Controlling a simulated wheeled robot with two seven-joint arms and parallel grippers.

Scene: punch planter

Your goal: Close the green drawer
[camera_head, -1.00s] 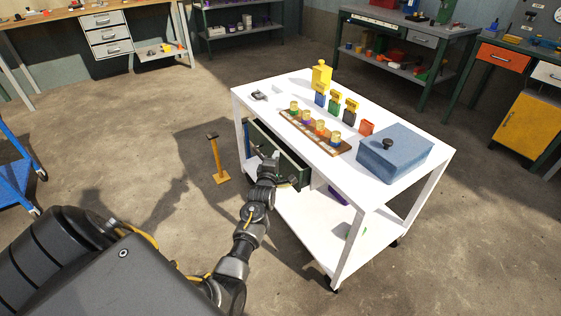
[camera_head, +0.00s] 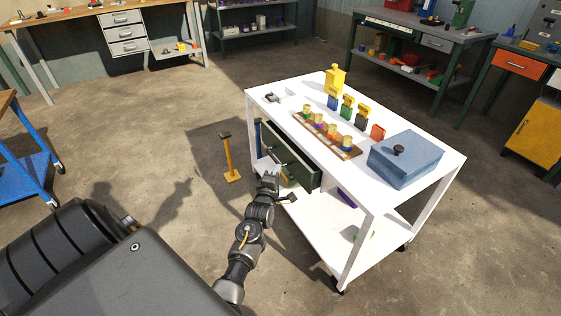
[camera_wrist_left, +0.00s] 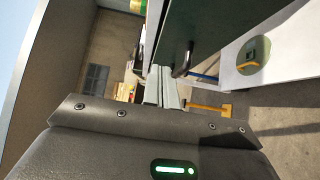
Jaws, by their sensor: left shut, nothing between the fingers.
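The green drawer (camera_head: 289,158) is under the top of the white cart (camera_head: 268,100) and sticks out from its side, partly open. Its dark green front fills the upper middle of the left wrist view (camera_wrist_left: 220,25), with a dark handle (camera_wrist_left: 184,61) on it. My left gripper (camera_head: 269,180) is shut and empty, low in front of the drawer front in the head view. Its fingers (camera_wrist_left: 163,88) point towards the handle area in the wrist view; I cannot tell whether they touch the drawer. My right gripper is not in view.
On the cart top stand a blue box (camera_head: 405,165), a brown rack (camera_head: 328,138) with several small pots, and a yellow bottle (camera_head: 334,80). A yellow-handled hammer (camera_head: 229,160) stands on the floor left of the cart. A blue trolley (camera_head: 25,165) is at far left.

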